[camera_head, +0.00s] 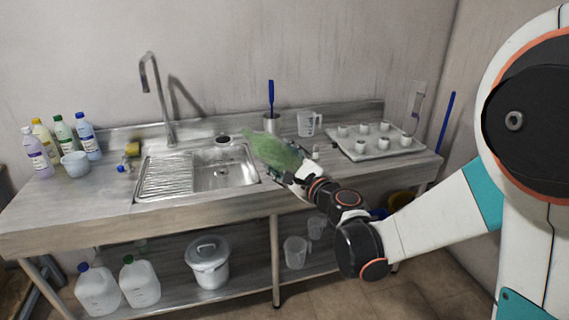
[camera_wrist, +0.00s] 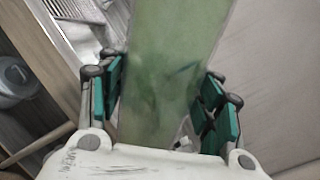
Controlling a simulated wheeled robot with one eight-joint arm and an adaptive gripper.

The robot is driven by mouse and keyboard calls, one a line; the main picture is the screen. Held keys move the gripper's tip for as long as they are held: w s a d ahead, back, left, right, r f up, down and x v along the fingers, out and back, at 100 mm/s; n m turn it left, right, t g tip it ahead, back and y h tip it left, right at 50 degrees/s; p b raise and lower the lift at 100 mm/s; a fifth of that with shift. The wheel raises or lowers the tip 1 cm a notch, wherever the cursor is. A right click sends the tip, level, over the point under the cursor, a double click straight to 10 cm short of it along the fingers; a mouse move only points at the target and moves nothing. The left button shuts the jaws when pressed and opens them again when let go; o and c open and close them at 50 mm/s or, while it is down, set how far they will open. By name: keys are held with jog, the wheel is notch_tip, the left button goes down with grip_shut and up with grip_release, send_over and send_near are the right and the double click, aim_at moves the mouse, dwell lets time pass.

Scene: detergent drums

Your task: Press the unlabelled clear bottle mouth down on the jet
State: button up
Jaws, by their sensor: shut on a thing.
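An unlabelled see-through green bottle (camera_head: 270,150) is held tilted above the counter, just right of the sink, its narrower end up and left. My gripper (camera_head: 291,174) is shut on it. In the wrist view, the bottle (camera_wrist: 165,75) stands between the two teal finger pads of my gripper (camera_wrist: 162,100). Its mouth cannot be made out there. A small dark round fitting (camera_head: 222,138) sits at the sink's back edge, left of the bottle and apart from it; I cannot tell whether it is the jet.
The steel sink (camera_head: 252,178) has a ribbed drainer and a tall tap (camera_head: 165,110). Several labelled bottles (camera_head: 66,135) and a bowl (camera_head: 75,164) stand at the left. A measuring jug (camera_head: 306,124), a brush in a holder (camera_head: 271,122) and a cup tray (camera_head: 395,151) stand right.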

dwell(0.3)
jog(key=m, duration=0.2)
jog(key=w+m, duration=0.1)
jog(key=m, duration=0.1)
jog(key=shift+a+b, duration=0.15)
jog(key=shift+b, duration=0.15)
jog(key=m, duration=0.2)
jog(key=w+m, duration=0.1)
jog(key=m, duration=0.1)
jog(key=shift+a+m, duration=0.15)
jog(key=shift+m, duration=0.25)
